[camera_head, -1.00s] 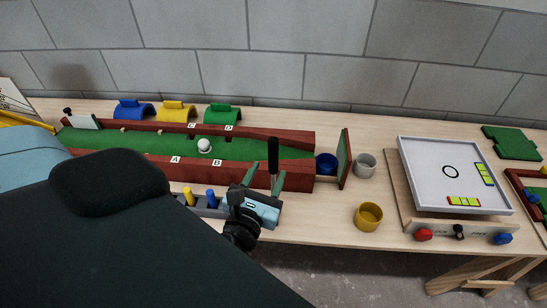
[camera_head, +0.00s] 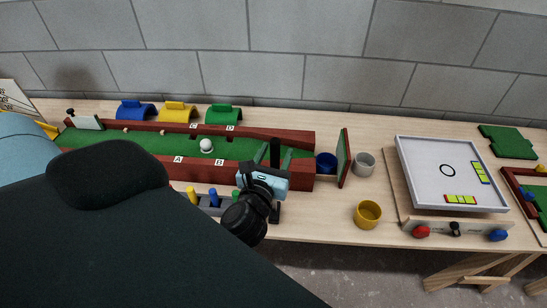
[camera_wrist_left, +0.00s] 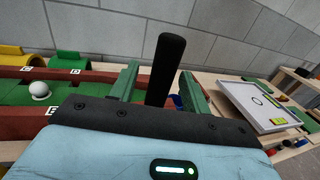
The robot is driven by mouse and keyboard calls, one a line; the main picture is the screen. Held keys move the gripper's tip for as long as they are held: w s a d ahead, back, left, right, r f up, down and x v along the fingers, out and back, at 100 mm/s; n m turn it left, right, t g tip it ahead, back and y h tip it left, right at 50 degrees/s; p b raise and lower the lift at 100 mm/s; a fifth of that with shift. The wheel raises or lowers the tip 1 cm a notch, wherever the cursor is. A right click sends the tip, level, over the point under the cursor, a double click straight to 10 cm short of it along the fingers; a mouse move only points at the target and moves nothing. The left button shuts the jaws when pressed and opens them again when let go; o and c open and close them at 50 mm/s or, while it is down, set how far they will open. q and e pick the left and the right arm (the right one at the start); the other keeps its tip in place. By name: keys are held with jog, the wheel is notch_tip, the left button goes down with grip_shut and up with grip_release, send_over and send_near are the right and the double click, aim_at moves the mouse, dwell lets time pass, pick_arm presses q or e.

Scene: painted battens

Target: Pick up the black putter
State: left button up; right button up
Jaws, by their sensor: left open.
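The black putter (camera_head: 275,152) stands upright at the front wall of the green-floored putting lane (camera_head: 240,148), and its handle also shows in the left wrist view (camera_wrist_left: 165,68). My left gripper (camera_head: 272,160) is open, with its green fingers pointing up and away. In the left wrist view the handle stands between the two fingers (camera_wrist_left: 160,90), with a gap to each visible. The putter's lower part is mostly hidden by the gripper; a dark piece shows below it in the head view. A white ball (camera_head: 206,145) rests on the lane. My right gripper is not seen.
Blue (camera_head: 135,110), yellow (camera_head: 178,112) and green (camera_head: 222,114) arches stand behind the lane. A blue cup (camera_head: 326,163), a grey cup (camera_head: 364,164) and a yellow cup (camera_head: 368,214) stand right of the lane. A white-grey board (camera_head: 425,190) lies farther right. Bare table lies around the yellow cup.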

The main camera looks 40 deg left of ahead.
pick_arm(q)
jog(key=shift+x, duration=1.1)
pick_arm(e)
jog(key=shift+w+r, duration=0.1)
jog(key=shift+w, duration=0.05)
pick_arm(q)
grip_shut()
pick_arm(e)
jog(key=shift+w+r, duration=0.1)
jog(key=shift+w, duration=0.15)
pick_arm(q)
jog(key=shift+r, duration=0.1)
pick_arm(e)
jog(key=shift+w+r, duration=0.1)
